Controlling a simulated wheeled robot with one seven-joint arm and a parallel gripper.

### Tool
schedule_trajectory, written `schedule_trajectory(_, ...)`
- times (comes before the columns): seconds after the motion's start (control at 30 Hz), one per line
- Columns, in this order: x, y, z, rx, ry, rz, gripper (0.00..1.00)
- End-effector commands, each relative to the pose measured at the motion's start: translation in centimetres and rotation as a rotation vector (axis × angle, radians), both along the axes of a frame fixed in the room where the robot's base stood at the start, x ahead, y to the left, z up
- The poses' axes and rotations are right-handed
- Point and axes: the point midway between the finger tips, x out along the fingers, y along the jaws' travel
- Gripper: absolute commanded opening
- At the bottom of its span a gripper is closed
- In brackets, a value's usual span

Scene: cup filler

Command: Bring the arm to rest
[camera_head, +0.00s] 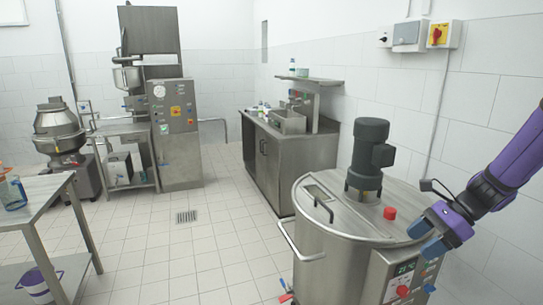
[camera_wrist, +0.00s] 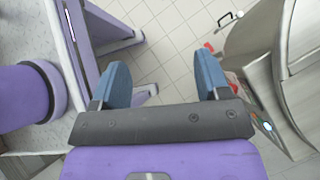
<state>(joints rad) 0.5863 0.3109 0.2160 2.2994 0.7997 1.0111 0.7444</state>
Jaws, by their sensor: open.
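My gripper (camera_head: 427,238) is at the right of the head view, on the end of my purple arm. It appears in front of the right side of a round steel tank, near its control panel; I cannot tell the exact gap. In the wrist view my gripper (camera_wrist: 162,75) shows two blue fingers spread wide apart. Nothing is between them but tiled floor far below. My arm is partly cut off by the right edge of the head view.
The steel tank (camera_head: 328,262) has a dark motor (camera_head: 368,158) on its lid and a control panel (camera_head: 403,281). A steel cabinet (camera_head: 271,168) stands behind it. A steel table (camera_head: 35,190) is at the left. The tiled floor (camera_head: 190,250) between is open.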

Motion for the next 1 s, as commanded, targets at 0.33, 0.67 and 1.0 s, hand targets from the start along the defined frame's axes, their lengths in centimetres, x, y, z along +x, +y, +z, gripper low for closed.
schedule_trajectory(0.33,-4.8,3.1,7.2,-0.288,-0.304,0.444,0.69)
schedule_trajectory(0.67,-10.2,4.7,12.8,-0.54,-0.57,0.851,0.69)
schedule_trajectory(1.0,-16.2,5.0,17.4,-0.8,-0.827,1.246,0.69)
